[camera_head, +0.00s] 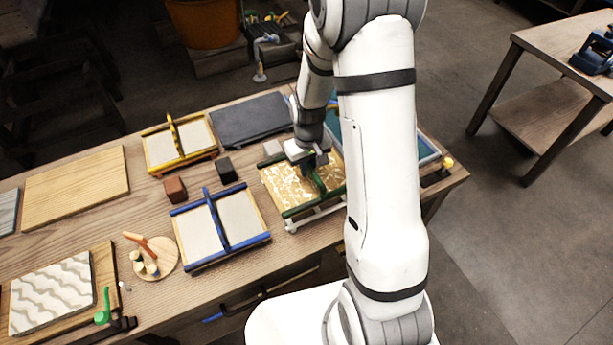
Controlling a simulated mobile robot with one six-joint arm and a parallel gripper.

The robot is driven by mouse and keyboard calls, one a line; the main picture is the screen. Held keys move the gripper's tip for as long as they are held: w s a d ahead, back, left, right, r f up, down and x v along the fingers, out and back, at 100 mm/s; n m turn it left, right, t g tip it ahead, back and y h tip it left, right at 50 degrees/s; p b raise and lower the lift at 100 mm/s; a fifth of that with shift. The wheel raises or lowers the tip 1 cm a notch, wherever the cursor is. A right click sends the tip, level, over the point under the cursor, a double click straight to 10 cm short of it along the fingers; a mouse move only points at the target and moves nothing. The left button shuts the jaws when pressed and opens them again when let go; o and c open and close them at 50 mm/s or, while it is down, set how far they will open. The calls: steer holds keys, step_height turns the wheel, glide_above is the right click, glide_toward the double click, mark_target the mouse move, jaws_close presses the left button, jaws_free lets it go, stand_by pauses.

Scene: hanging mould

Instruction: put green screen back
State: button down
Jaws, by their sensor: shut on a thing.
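The green screen (301,211) is a frame with green bars and a gold-and-white patterned face. It is at the right part of the wooden table, below my gripper (318,165). My gripper is shut on the screen's green middle bar. The screen seems to lie at or just above a pale support that shows under its front edge; I cannot tell whether they touch. My arm hides the right side of the screen and part of the blue-rimmed tray (427,152) behind it.
A blue screen (223,225) and a yellow screen (181,141) lie to the left on the table. A red-brown block (175,189) and a black block (225,169) stand between them. A dark slab (249,119) lies behind. Boards and a round wooden piece (152,258) lie further left.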

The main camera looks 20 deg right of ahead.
mark_target(308, 178)
step_height(308, 178, down, 5)
steer(key=shift+p, duration=0.35)
steer(key=shift+s, duration=0.1)
steer(key=shift+f+b, duration=0.3)
steer(key=shift+b, duration=0.05)
steer(key=c, duration=1.5)
jaws_free()
steer(key=shift+r, duration=0.2)
